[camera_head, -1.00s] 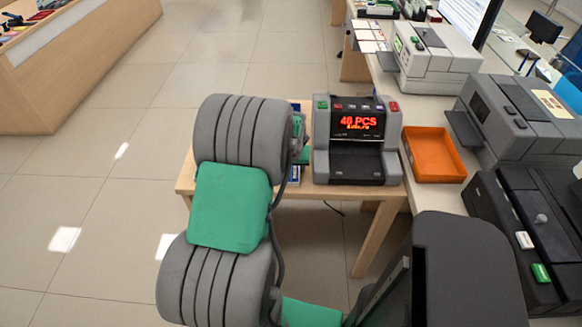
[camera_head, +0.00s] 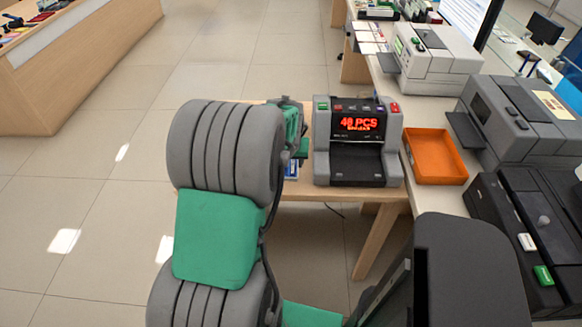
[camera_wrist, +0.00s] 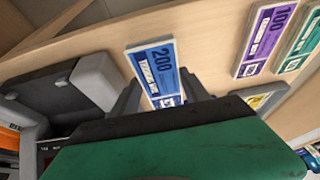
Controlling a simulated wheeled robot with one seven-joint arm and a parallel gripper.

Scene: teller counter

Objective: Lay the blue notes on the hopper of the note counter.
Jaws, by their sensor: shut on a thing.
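The blue notes (camera_wrist: 153,68), a flat blue bundle marked 200, stick out between the fingers of my gripper (camera_wrist: 158,94) in the wrist view. My gripper is shut on them; whether they touch the table I cannot tell. The note counter (camera_head: 358,110) is grey and black with a red lit display reading about 40 PCS and a dark front tray (camera_head: 357,165). In the head view my gripper (camera_head: 297,140) is left of the counter, largely hidden behind my arm. Part of the counter also shows at the left of the wrist view (camera_wrist: 97,80).
Purple notes (camera_wrist: 264,38) and green notes (camera_wrist: 300,42) lie on the wooden table (camera_wrist: 205,45). An orange tray (camera_head: 435,157) stands right of the counter. Grey machines (camera_head: 520,118) and a black cash drawer unit (camera_head: 515,225) occupy the right side.

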